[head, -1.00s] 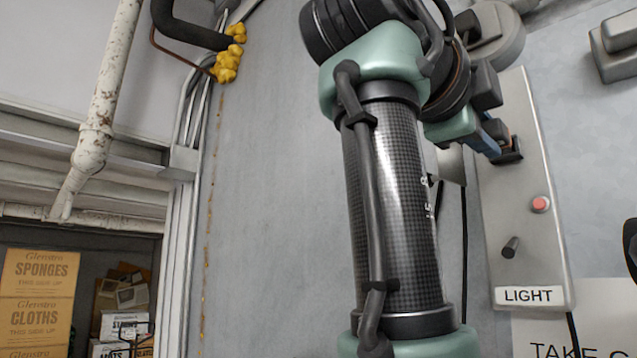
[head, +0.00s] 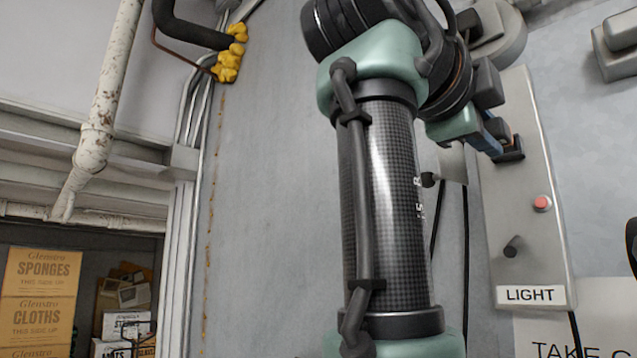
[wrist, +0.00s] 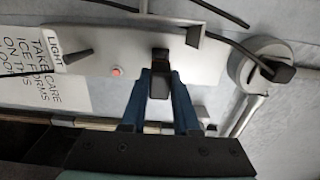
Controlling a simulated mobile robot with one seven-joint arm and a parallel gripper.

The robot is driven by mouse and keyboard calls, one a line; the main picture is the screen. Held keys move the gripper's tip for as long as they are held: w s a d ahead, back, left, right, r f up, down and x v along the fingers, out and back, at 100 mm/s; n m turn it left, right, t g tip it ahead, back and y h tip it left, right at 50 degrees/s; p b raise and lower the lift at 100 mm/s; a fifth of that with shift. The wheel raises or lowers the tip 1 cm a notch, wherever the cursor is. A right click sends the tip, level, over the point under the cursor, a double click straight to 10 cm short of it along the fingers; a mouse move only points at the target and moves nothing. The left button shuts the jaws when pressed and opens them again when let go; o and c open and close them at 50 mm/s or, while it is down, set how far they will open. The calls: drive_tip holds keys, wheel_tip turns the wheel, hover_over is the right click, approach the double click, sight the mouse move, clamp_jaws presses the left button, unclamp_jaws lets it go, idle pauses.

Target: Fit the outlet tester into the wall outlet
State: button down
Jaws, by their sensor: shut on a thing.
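My gripper (wrist: 159,92) has blue fingers, shut on a small dark block, the outlet tester (wrist: 158,84), in the wrist view. Just beyond the fingertips is a black fitting (wrist: 160,56) on the grey wall panel (wrist: 118,43), apparently the wall outlet. In the head view my gripper (head: 489,139) reaches the same panel (head: 522,200) from the left, with its tips close to the dark outlet (head: 511,152). The outlet's face and the tester's front end are hidden. I cannot tell whether the tester touches the outlet or is in it.
The panel also carries a red button (head: 542,203), a black toggle (head: 512,246) and a LIGHT label (head: 531,295). A round grey fitting with a lever (wrist: 262,68) and black cables are close by. A paper sign (head: 590,325) hangs below. Stacked boxes (head: 40,290) stand far left.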

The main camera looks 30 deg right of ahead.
drive_tip(key=shift+x, duration=1.4)
idle(0.4)
drive_tip(key=c, duration=0.9)
unclamp_jaws()
drive_tip(key=o, duration=0.3)
drive_tip(key=shift+d, duration=0.25)
drive_tip(key=o, duration=0.5)
drive_tip(key=shift+a, duration=0.2)
drive_tip(key=shift+o, duration=0.5)
drive_tip(key=shift+d, duration=0.15)
drive_tip(key=b+v, duration=0.1)
drive_tip(key=v, duration=0.6)
drive_tip(key=shift+b, duration=0.3)
